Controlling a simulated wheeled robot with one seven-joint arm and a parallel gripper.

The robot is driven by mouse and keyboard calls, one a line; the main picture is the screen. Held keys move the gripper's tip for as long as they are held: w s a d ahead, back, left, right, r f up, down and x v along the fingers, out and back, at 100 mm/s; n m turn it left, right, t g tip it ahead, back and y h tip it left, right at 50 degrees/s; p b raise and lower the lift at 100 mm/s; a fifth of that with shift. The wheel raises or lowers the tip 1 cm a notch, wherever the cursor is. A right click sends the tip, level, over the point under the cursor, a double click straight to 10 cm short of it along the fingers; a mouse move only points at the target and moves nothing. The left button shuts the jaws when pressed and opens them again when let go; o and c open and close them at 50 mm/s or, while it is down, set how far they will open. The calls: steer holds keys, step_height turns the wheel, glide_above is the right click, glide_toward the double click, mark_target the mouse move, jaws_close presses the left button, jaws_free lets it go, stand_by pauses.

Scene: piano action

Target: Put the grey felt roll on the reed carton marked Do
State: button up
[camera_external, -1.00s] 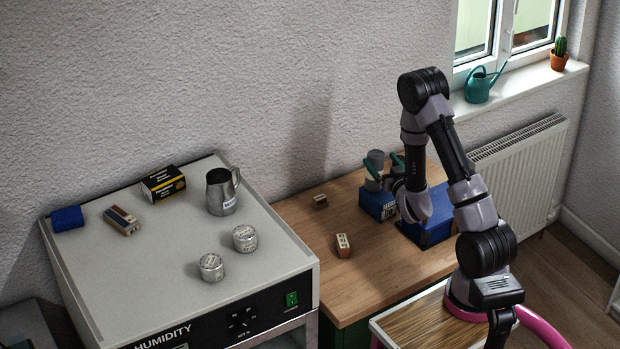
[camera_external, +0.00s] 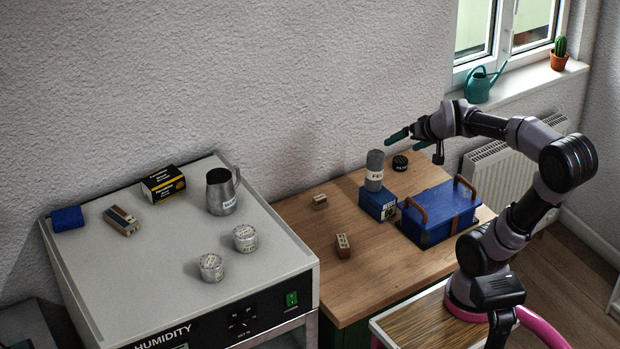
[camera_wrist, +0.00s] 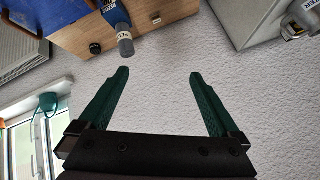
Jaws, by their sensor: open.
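The grey felt roll (camera_external: 375,166) stands upright on top of the blue reed carton (camera_external: 376,204) on the wooden bench. The carton has a white mark on its side, too small to read surely. In the wrist view the roll (camera_wrist: 126,47) and the carton (camera_wrist: 115,18) show at the top, beyond the fingertips. My gripper (camera_external: 411,138) is open and empty, above and to the right of the roll and apart from it. Its two green fingers (camera_wrist: 158,76) have only wall between them in the wrist view.
A blue case (camera_external: 440,212) with brown handles stands right of the carton. A black round item (camera_external: 400,163) lies behind. Two small blocks (camera_external: 343,246) (camera_external: 320,201) lie on the bench. The grey cabinet (camera_external: 110,270) at left holds a metal jug (camera_external: 221,193) and tins.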

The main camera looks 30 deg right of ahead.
steer(key=s+a+r+g+y, duration=0.1)
steer(key=s+a, duration=0.1)
steer(key=s, duration=0.7)
steer(key=shift+n+g, duration=0.3)
steer(key=shift+n, duration=0.1)
